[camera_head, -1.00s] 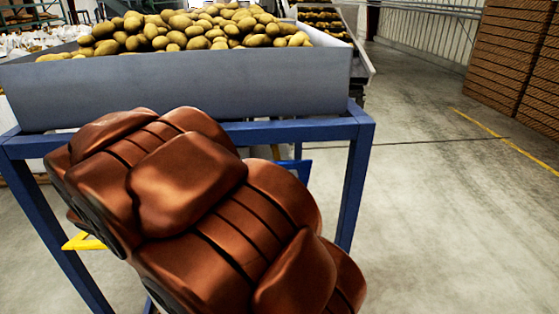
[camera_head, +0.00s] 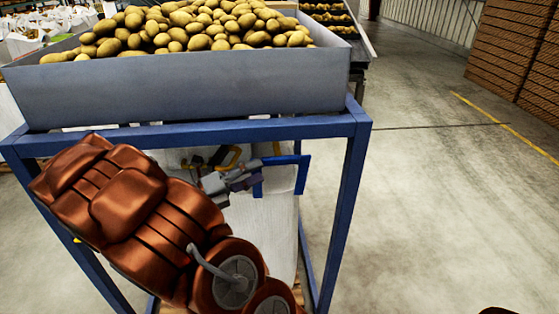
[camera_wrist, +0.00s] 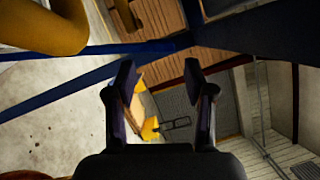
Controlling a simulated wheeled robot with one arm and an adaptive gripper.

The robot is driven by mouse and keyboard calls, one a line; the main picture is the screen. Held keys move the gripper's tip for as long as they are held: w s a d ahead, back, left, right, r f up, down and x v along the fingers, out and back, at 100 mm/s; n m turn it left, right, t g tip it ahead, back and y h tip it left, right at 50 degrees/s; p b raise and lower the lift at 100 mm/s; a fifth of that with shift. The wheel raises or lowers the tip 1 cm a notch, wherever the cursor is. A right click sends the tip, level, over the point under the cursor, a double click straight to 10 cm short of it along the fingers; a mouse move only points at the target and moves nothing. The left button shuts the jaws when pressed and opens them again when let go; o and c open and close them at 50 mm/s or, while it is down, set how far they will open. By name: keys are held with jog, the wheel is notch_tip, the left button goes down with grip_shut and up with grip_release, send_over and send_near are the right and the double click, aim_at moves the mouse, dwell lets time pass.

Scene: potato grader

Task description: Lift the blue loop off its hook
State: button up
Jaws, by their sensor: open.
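A blue angular piece (camera_head: 302,172), which looks like the blue loop, shows under the front rail in the head view. My gripper (camera_head: 250,178) is just left of it and seems to overlap part of it; I cannot tell whether they touch. The hook cannot be made out. In the wrist view my gripper (camera_wrist: 160,80) has its two dark fingers apart with nothing clearly held between them. A blue bar (camera_wrist: 80,93) crosses the wrist view at left; I cannot tell whether it is the loop or the frame.
A blue frame (camera_head: 349,200) carries a grey bin (camera_head: 180,90) heaped with potatoes above my arm. A yellow curved piece (camera_head: 233,157) is close behind my gripper. A whitish sack-like block (camera_head: 262,230) stands under the frame. Open concrete floor (camera_head: 440,220) lies right.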

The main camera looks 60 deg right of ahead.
aim_at(278, 163)
jog(key=shift+x, duration=3.65)
jog(key=shift+a, duration=0.1)
jog(key=shift+c, duration=0.2)
grip_shut()
